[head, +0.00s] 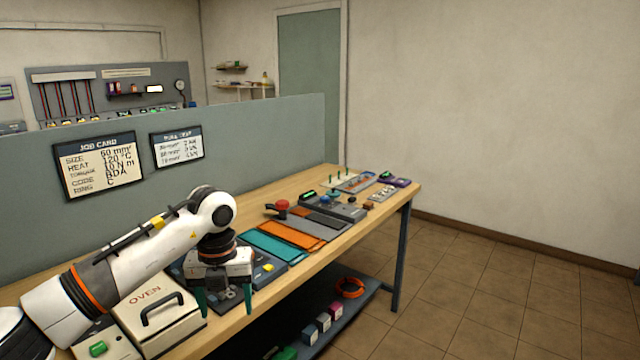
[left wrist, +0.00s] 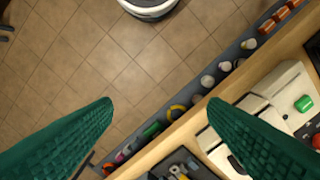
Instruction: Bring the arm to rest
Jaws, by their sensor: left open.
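My left arm comes in from the left over the bench in the head view. My left gripper (head: 224,302) points down at the bench's front edge, right of the white oven (head: 158,318). Its two green fingers are apart with nothing between them. In the left wrist view the fingers of the left gripper (left wrist: 158,120) are spread wide, with floor and the bench edge beyond them. My right gripper is not in view.
The wooden bench (head: 345,226) holds a teal mat (head: 273,247), an orange mat (head: 291,235) and a red-knobbed tool (head: 282,207). A lower shelf (head: 333,322) carries small boxes and an orange ring (head: 350,288). A grey partition (head: 262,140) stands behind. Tiled floor (head: 470,290) is clear at right.

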